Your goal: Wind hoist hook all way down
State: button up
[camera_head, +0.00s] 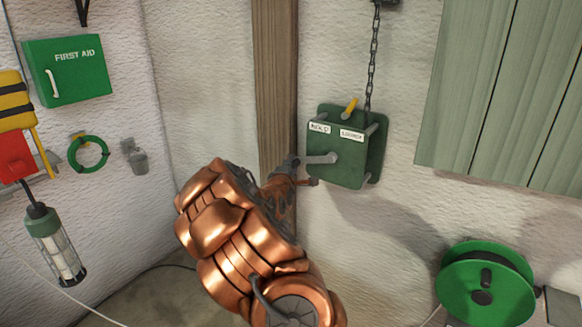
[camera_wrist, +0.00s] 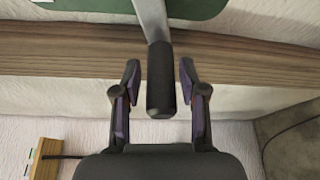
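The hoist winch is a green box (camera_head: 338,155) on the wall, with two small white labels that are hard to read and a yellow lever (camera_head: 350,106) at its top. A chain (camera_head: 372,65) runs up from it. Its grey crank arm (camera_head: 321,159) points left. In the wrist view the crank's dark grip (camera_wrist: 161,85) sits between the two fingers of my gripper (camera_wrist: 159,72), with gaps on both sides. My gripper is open and also shows beside the crank end in the head view (camera_head: 302,173). The hook is not in view.
A wooden post (camera_head: 274,85) stands just left of the winch. Green shutters (camera_head: 505,95) are at upper right and a green cable reel (camera_head: 486,283) at lower right. A first aid box (camera_head: 68,70), a green coil (camera_head: 88,153) and a caged lamp (camera_head: 54,245) are at left.

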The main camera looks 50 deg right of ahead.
jog(key=shift+o, duration=0.6)
jog(key=v, duration=1.2)
jog(key=shift+w, duration=0.1)
